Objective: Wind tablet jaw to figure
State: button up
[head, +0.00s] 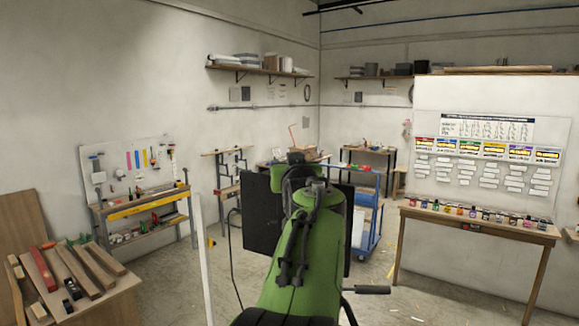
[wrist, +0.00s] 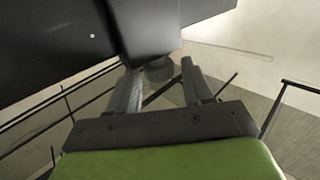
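My gripper (wrist: 159,70) shows in the wrist view with its two grey fingers apart. A rounded grey piece (wrist: 158,72), possibly a knob, shows between and beyond the fingertips; I cannot tell whether they touch it. A dark block (wrist: 150,28) stands just above the fingertips, joined to a large dark panel (wrist: 60,40) at upper left. In the head view a black upright panel (head: 260,215) stands behind my green arm, which covers its middle. My fingers are hidden there. No figure or scale marking is readable.
A bench with wooden pieces and tools (head: 75,280) is at lower left. A tool bench (head: 140,208) stands by the left wall. A table with small coloured jars (head: 480,218) stands at right below a chart board. A blue trolley (head: 368,225) is behind my arm.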

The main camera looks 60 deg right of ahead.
jog(key=c, duration=0.8)
jog(key=shift+w, duration=0.1)
jog(key=shift+f+g, duration=0.1)
jog(key=shift+g, duration=0.2)
jog(key=shift+w+a+m+g+h+p, duration=0.15)
jog(key=shift+w+m+g+p, duration=0.1)
jog(key=shift+m+g, duration=2.2)
jog(key=shift+w+d+m+g+h+p, duration=0.1)
jog(key=shift+w+m+g+h+p, duration=0.15)
jog(key=shift+m+g, duration=2.2)
jog(key=shift+w+a+m+g+h+p, duration=0.25)
jog(key=shift+m+g, duration=0.85)
jog(key=shift+g, duration=2.7)
jog(key=shift+d+m+g+y, duration=0.25)
jog(key=shift+m+g+y, duration=0.15)
jog(key=shift+g+y, duration=0.25)
